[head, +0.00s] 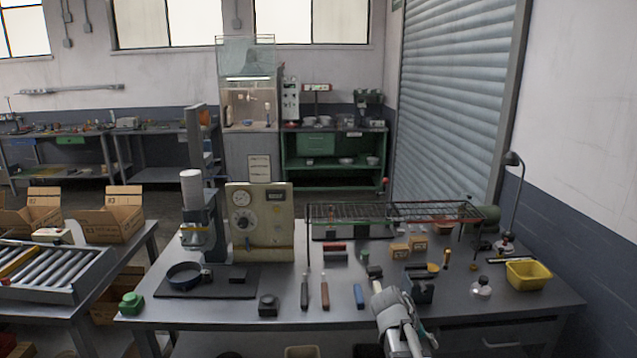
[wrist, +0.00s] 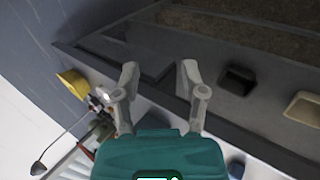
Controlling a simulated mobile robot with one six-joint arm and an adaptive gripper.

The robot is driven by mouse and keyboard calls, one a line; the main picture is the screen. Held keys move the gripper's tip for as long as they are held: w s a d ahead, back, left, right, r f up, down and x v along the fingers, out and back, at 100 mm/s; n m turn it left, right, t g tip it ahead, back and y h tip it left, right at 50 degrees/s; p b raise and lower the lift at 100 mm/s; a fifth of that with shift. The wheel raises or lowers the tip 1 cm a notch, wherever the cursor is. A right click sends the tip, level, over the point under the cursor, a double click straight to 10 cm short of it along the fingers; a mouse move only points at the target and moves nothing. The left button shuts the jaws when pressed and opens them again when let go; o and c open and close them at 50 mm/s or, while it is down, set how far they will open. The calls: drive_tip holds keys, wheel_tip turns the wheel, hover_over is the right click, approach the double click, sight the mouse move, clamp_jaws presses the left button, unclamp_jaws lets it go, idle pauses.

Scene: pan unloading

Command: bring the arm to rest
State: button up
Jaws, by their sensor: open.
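My arm shows at the front right of the bench in the head view, with its grey links over the front edge. In that view I cannot make out the fingers. In the wrist view my gripper (wrist: 158,74) is open, its two grey fingers apart with nothing between them. The fingers point toward a dark grey surface, and they touch nothing that I can see.
The workbench (head: 230,309) carries a dark round pan (head: 185,275) on a black mat, a gauge box (head: 259,222), a wire rack (head: 395,210), several hand tools and a yellow bin (head: 528,274). A dark container (wrist: 238,79) and a beige container (wrist: 304,108) show in the wrist view.

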drive_tip(key=s+a+f+y, duration=0.3)
drive_tip(key=s+a+y, duration=0.4)
drive_tip(key=a, duration=0.3)
drive_tip(key=shift+s+f, duration=0.25)
drive_tip(key=shift+s, duration=0.5)
